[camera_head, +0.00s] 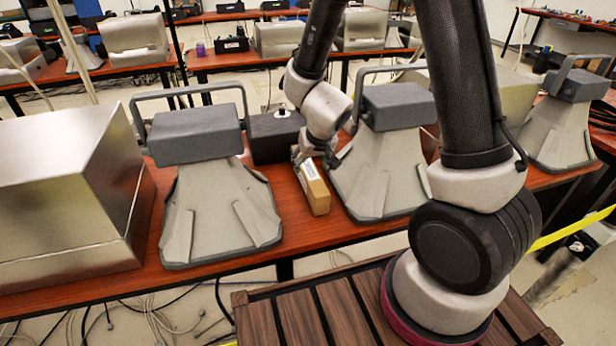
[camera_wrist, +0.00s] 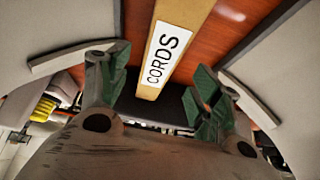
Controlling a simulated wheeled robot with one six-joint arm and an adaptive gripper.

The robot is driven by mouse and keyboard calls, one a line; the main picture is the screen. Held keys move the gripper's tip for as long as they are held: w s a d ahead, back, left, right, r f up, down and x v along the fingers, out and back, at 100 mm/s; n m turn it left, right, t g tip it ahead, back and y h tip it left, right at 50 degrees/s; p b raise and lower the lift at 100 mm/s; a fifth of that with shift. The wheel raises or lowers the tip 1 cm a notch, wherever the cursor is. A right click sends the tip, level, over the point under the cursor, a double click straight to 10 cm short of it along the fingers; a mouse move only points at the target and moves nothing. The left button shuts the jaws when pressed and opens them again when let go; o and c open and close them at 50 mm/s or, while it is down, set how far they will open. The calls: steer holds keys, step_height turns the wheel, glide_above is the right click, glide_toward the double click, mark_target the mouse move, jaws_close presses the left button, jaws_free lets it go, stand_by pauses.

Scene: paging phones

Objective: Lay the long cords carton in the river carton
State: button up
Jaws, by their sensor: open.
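The cords carton (camera_head: 319,196) is a long, narrow tan box lying on the red-brown table between two grey horn phones. A white label reading CORDS faces up on the carton in the wrist view (camera_wrist: 185,14). My gripper (camera_head: 318,160) is at the carton's far end in the head view. In the wrist view its green-padded fingers (camera_wrist: 160,80) are open, one on each side of the carton, with gaps between. Part of the far end is hidden by my gripper in the head view. No carton marked river can be made out in either view.
Grey horn phones stand left (camera_head: 215,205) and right (camera_head: 375,180) of the carton. A dark box (camera_head: 275,137) sits behind it. A large metal case (camera_head: 62,190) stands at the far left. The tabletop (camera_head: 290,225) is bare near the carton's front end.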

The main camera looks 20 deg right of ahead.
mark_target(309, 167)
steer(key=shift+x, duration=2.6)
steer(key=shift+c, duration=0.4)
jaws_close()
steer(key=shift+d+r, duration=0.1)
